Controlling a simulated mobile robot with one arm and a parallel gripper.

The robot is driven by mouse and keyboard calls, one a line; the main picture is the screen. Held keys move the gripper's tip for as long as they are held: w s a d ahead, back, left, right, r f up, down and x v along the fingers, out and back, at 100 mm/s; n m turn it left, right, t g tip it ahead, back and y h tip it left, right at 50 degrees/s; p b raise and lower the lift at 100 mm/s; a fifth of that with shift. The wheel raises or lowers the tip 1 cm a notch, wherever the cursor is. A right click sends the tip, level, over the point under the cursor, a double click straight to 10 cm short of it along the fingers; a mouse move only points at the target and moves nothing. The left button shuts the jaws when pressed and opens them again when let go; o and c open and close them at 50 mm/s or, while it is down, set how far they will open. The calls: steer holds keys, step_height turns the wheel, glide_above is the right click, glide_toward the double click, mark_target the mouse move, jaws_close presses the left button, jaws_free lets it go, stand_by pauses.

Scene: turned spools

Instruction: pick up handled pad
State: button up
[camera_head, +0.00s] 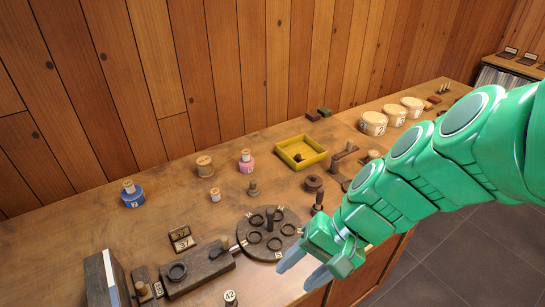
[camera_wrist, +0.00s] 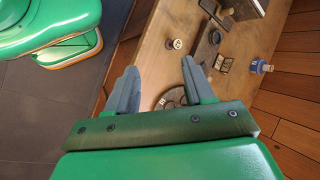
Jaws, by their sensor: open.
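My gripper (camera_head: 300,268) is open and empty, in front of the round dark tray at the bench's front edge. Its two grey fingers also show spread apart in the wrist view (camera_wrist: 160,68). I cannot tell for sure which thing is the handled pad. One candidate is a small dark block with a light knob (camera_head: 143,285) at the lower left, left of my gripper and apart from it. Another is a brown piece with an upright post (camera_head: 343,155), behind my gripper near the yellow tray.
The round tray (camera_head: 262,254) holds several dark rings. A long dark block (camera_head: 198,271), a black box (camera_head: 105,280) and a small numbered peg (camera_head: 230,298) stand left of my gripper. A yellow tray (camera_head: 283,160), a blue spool (camera_head: 132,196) and a pink spool (camera_head: 246,163) stand farther back.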

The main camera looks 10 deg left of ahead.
mark_target(255, 184)
steer(key=w+a+r+m+t+y, duration=0.2)
steer(key=w+a+m+t+y, duration=0.2)
steer(key=w+a+m+y, duration=0.95)
steer(key=w+f+m+t+h, duration=0.2)
steer(key=w+f+m, duration=0.1)
steer(key=w+f, duration=0.3)
steer(key=w+f+m+t+h, duration=0.2)
steer(key=w+f+m+h, duration=0.1)
steer(key=w+f, duration=0.3)
steer(key=w+f+m+t+h, duration=0.2)
steer(key=w+f+m+h, duration=0.1)
steer(key=w+f, duration=0.3)
steer(key=shift+w+a+m+h, duration=0.1)
steer(key=shift+w+m+h, duration=0.15)
steer(key=shift+w, duration=0.9)
steer(key=shift+x, duration=3.9)
steer(key=shift+a+r, duration=0.1)
steer(key=shift+r, duration=0.05)
steer(key=shift+c, duration=0.2)
steer(key=shift+s, duration=0.1)
jaws_close()
